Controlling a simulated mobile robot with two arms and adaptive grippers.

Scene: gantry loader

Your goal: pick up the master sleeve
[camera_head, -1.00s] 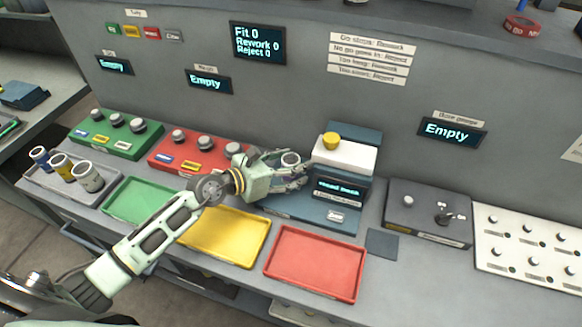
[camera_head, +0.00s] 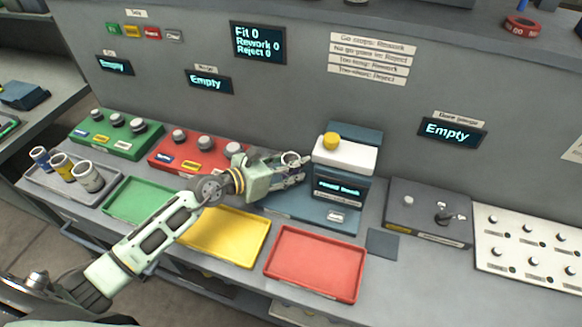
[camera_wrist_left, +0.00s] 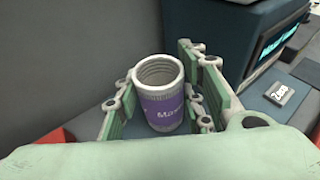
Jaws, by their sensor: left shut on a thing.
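The master sleeve (camera_wrist_left: 161,95) is a whitish, open-topped ring with a threaded-looking bore and a purple label that starts "Mas". It stands upright between the fingers of my left gripper (camera_wrist_left: 160,108), which is shut on it. In the head view only the sleeve's pale rim (camera_head: 291,159) shows clearly above my left gripper (camera_head: 288,174), just left of the bench gauge with the white head (camera_head: 345,156). The fingers hide its lower part, so I cannot tell how far it is above the blue base. My right gripper is not in view.
Green (camera_head: 143,201), yellow (camera_head: 222,236) and red (camera_head: 315,264) trays lie along the front. A grey tray (camera_head: 62,191) with several sleeves stands left. Green (camera_head: 117,145) and red (camera_head: 181,165) gauge blocks line the back. A dark fixture (camera_head: 427,222) stands right.

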